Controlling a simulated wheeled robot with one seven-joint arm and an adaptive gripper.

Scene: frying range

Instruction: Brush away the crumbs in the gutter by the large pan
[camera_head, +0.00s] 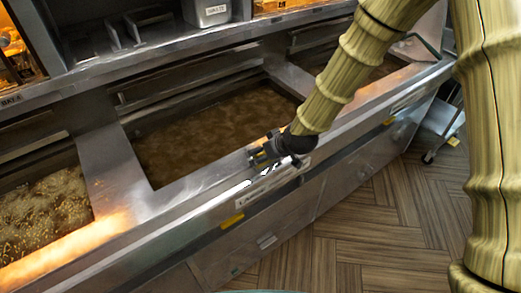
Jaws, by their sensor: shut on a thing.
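The large pan (190,137) is the wide middle vat of brown oil, set into the steel range. The gutter by it seems to be the steel strip (185,192) along its front edge. My gripper (262,153) is over this strip at the pan's front right, pointing left. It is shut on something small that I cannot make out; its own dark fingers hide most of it. Bright white patches show just below and left of the gripper; I cannot tell whether they are glare or an object. No crumbs can be made out in the gutter at this size.
A vat with pale frying bits (45,212) is at the left, past a steel divider (110,170). Another vat (360,75) lies at the right behind my arm. A labelled steel bin (207,12) stands on the back shelf. The wood-patterned floor (370,225) in front is clear.

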